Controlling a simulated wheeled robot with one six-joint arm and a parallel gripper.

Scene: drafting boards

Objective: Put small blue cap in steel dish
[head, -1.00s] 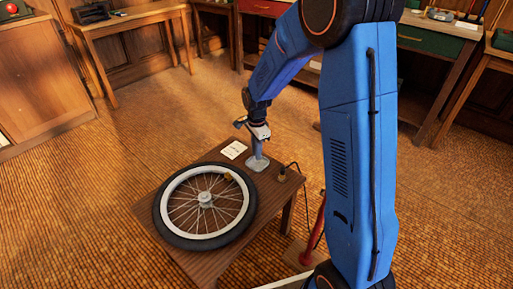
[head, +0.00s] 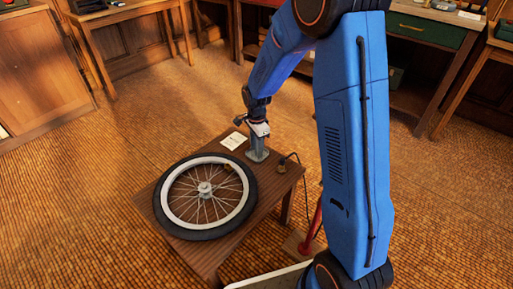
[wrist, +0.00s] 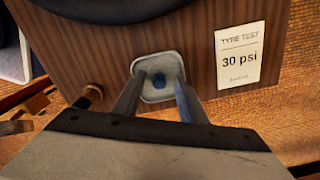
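The steel dish (wrist: 145,66) is a small pale grey rounded-square dish on the brown wooden table. The fingers cover parts of the dish's near sides. In the head view, my gripper (head: 257,150) points down over the dish, which it mostly hides; the cap cannot be made out there.
A spoked wheel with a black tyre (head: 240,212) fills much of the tabletop (head: 205,262). A white card (head: 233,141) reading "30 psi" lies beside the dish. A small brass fitting (head: 282,168) with a dark cable is on the other side.

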